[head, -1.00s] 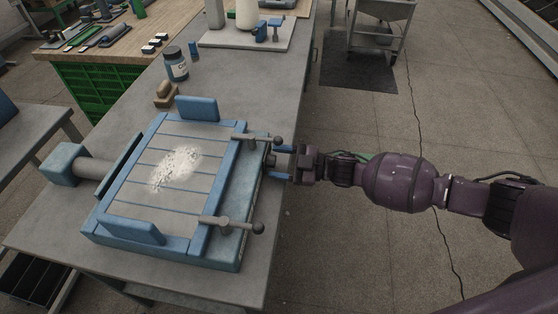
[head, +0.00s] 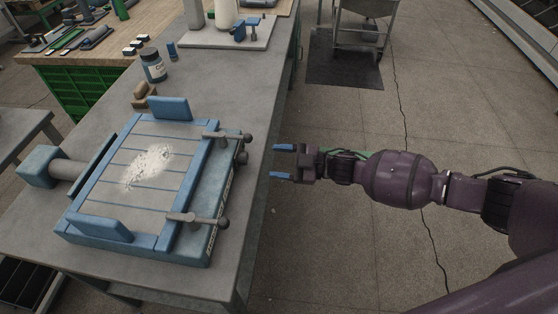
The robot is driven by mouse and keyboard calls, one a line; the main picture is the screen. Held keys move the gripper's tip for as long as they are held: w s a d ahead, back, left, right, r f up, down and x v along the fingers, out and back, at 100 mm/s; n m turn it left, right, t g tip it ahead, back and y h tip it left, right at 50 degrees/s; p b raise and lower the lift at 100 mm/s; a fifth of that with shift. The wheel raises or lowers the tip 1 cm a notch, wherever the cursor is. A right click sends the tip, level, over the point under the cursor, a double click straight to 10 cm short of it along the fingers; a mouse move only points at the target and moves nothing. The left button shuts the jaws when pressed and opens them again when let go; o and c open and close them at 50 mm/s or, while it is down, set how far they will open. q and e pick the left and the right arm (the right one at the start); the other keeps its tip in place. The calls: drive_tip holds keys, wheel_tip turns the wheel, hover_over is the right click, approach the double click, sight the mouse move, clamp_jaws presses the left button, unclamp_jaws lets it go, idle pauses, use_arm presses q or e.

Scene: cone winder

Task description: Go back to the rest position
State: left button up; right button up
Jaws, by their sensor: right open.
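My right gripper (head: 283,162) is in the head view, its arm coming in from the right. Its two blue-tipped fingers are apart and nothing is between them. It is off the right edge of the grey workbench (head: 218,85), over the floor, apart from the blue fixture. The blue fixture (head: 104,234) sits on the bench with a slotted grey plate (head: 138,205), and white powder or shavings (head: 148,166) lie in the middle of the plate. Two clamp handles (head: 222,137) (head: 197,220) are on its right side. My left gripper is not in view.
A dark labelled jar (head: 153,65) and a brown block (head: 143,97) stand behind the fixture. A grey board (head: 205,40) with a white bottle and blue parts is farther back. A metal cart (head: 361,30) stands on a dark mat.

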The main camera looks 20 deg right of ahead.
idle(0.6)
wheel_tip(320, 180, up, 3)
drive_tip(key=w+a+m+t+h, duration=0.2)
drive_tip(key=a+m+t+h, duration=0.1)
drive_tip(key=t+h, duration=0.15)
drive_tip(key=s+d+f+m+h, duration=0.4)
drive_tip(key=s+d+m, duration=0.1)
drive_tip(key=s, duration=0.4)
drive_tip(key=s+d+f+m+h+p, duration=0.1)
drive_tip(key=s+d+f+m+h, duration=0.3)
drive_tip(key=s, duration=0.6)
drive_tip(key=s+d+f+m+h, duration=0.4)
drive_tip(key=s+d, duration=0.3)
drive_tip(key=s, duration=0.3)
drive_tip(key=shift+d+m+p, duration=0.3)
drive_tip(key=shift+d+m, duration=0.1)
drive_tip(key=shift+m, duration=0.5)
drive_tip(key=shift+s+g, duration=0.1)
drive_tip(key=shift+g, duration=0.15)
